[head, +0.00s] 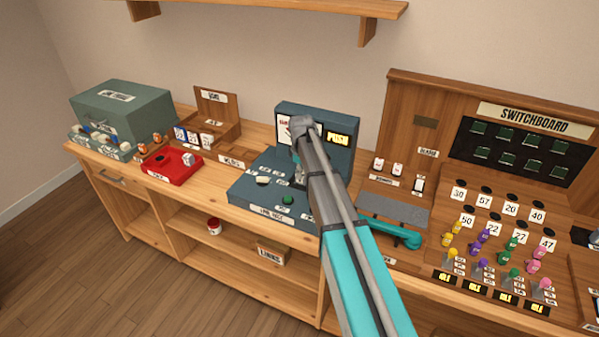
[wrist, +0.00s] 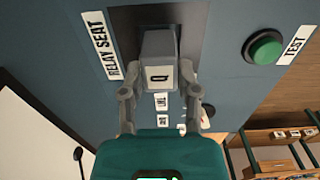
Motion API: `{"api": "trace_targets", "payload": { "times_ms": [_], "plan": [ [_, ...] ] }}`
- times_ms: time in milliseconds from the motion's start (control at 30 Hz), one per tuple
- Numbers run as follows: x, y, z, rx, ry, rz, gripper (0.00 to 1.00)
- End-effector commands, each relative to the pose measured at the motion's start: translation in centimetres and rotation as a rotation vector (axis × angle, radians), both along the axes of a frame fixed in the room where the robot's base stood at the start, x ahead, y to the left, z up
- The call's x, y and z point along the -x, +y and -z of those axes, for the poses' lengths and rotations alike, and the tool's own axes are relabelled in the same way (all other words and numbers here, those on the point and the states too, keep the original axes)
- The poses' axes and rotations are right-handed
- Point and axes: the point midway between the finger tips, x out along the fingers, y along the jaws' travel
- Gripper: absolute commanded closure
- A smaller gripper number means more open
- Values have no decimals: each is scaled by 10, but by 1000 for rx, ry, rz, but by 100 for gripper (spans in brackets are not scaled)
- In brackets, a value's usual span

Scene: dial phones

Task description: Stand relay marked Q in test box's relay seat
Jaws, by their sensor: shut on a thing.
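The relay marked Q (wrist: 158,75) is a grey block between the two fingers of my gripper (wrist: 158,92) in the wrist view. My gripper is shut on it, with the Q facing the camera. The relay is at the dark relay seat (wrist: 125,22) on the blue-grey test box, beside the RELAY SEAT label (wrist: 95,45). I cannot tell how deep the relay sits in the seat. In the head view the test box (head: 240,193) stands mid-counter; my arm covers part of it, and my gripper (head: 298,180) is partly hidden there. The relay cannot be made out there.
A green TEST button (wrist: 263,47) is right of the seat in the wrist view. The box's upright back panel (head: 342,155) rises behind my gripper. A red tray (head: 160,172) is to the left. A teal handset (head: 385,231) and the switchboard (head: 525,150) are to the right.

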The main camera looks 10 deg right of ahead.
Motion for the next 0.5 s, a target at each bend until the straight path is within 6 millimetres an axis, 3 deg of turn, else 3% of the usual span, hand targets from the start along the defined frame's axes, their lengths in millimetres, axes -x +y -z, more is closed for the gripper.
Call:
{"api": "trace_targets", "payload": {
  "times_ms": [100,133,300,333,500],
  "plan": [
    [0,0,0,0,0,0,100],
    [0,0,0,0,0,0,54],
    [0,0,0,0,0,0,23],
    [0,0,0,0,0,0,18],
    [0,0,0,0,0,0,18]
  ]
}}
